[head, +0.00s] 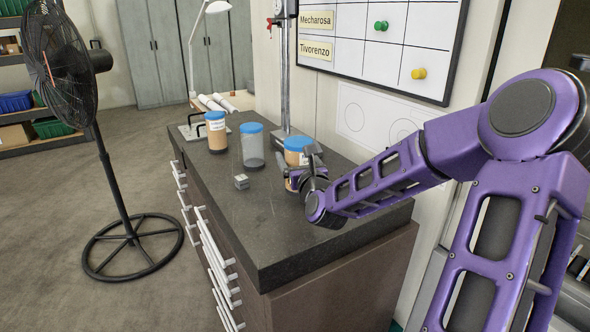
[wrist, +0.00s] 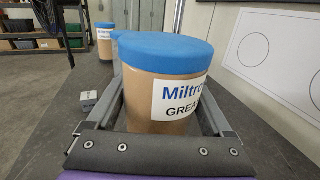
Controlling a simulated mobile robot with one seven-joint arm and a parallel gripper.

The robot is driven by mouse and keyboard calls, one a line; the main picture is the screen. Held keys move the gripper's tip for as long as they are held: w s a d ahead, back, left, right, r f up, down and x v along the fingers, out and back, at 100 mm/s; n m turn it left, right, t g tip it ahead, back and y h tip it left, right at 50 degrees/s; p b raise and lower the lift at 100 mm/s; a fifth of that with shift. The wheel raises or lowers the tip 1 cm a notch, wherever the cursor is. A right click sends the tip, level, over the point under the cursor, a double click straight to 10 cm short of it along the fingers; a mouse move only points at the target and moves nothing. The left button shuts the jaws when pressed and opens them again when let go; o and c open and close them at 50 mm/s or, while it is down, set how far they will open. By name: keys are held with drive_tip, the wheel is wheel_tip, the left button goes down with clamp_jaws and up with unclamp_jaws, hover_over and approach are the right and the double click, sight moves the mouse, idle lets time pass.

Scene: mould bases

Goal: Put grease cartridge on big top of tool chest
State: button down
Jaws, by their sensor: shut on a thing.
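The grease cartridge (wrist: 165,85) is a tan cylinder with a blue lid and a white label reading "Miltro… GREA…". It stands upright between the two fingers of my gripper (wrist: 160,125), which is shut on it. In the head view the grease cartridge (head: 296,145) shows at the right part of a dark worktop, partly hidden by my gripper (head: 297,180). I cannot tell whether its base touches the worktop. The worktop (head: 300,240) tops a cabinet with white-handled drawers; I cannot tell whether this is the tool chest.
A tan blue-lidded jar (head: 217,135) and a clear grey blue-lidded jar (head: 252,148) stand further back. A small metal block (head: 241,182) lies nearer. A desk lamp (head: 192,50) stands behind; a fan (head: 110,150) stands left. The worktop's front part is clear.

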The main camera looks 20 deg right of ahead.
wheel_tip(320, 180, down, 3)
drive_tip(key=shift+w+f, duration=0.1)
drive_tip(key=shift+b, duration=0.3)
unclamp_jaws()
